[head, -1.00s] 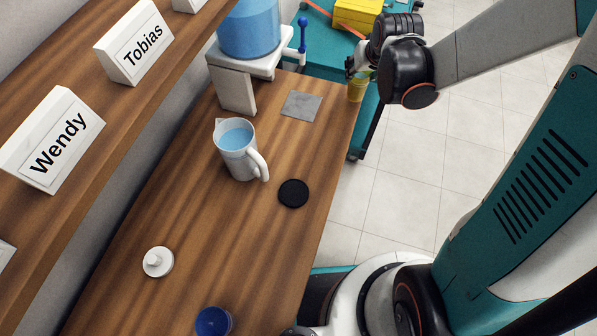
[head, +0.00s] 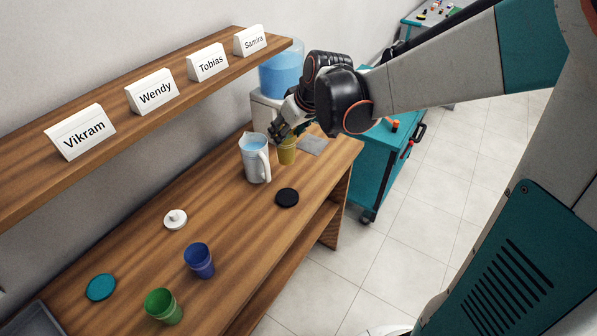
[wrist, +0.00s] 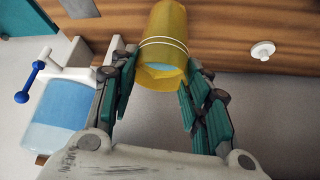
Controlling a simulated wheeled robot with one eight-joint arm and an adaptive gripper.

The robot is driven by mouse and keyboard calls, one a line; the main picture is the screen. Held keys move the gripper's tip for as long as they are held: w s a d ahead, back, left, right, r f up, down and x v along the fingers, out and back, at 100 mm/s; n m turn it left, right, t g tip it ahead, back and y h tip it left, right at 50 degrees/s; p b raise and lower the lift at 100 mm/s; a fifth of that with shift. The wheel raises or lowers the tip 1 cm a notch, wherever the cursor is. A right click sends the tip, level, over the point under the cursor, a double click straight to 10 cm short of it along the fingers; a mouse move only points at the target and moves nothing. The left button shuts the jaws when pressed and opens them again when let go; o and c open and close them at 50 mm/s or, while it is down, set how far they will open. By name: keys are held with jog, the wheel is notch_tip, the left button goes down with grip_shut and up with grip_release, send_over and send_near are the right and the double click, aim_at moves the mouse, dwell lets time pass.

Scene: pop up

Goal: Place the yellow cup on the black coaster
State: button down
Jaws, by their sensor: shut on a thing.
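The yellow cup (head: 288,152) is held in my gripper (head: 283,130), near the right side of the white pitcher (head: 256,160). In the wrist view the cup (wrist: 165,30) is between the two teal-padded fingers of my gripper (wrist: 155,92), with pale blue showing inside its rim. I cannot tell whether its bottom touches the table. The round black coaster (head: 287,197) lies bare on the wooden table, nearer the head camera than the cup and apart from it.
A grey square (head: 313,145) lies behind the cup, by the water dispenser (head: 281,75). A white lid (head: 175,219), blue cup (head: 199,261), green cup (head: 163,306) and teal coaster (head: 101,287) are at the left. A shelf (head: 120,140) with name signs overhangs the table's wall side.

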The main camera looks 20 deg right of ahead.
notch_tip(320, 180, up, 5)
jog(key=s+n, duration=0.1)
notch_tip(320, 180, down, 20)
jog(key=b, duration=0.5)
jog(key=shift+a+y+b, duration=0.2)
jog(key=shift+y+b, duration=0.1)
jog(key=shift+y, duration=0.1)
jog(key=shift+w, duration=0.1)
jog(key=c, duration=1.3)
grip_release()
jog(key=shift+f, duration=0.15)
jog(key=o, duration=0.4)
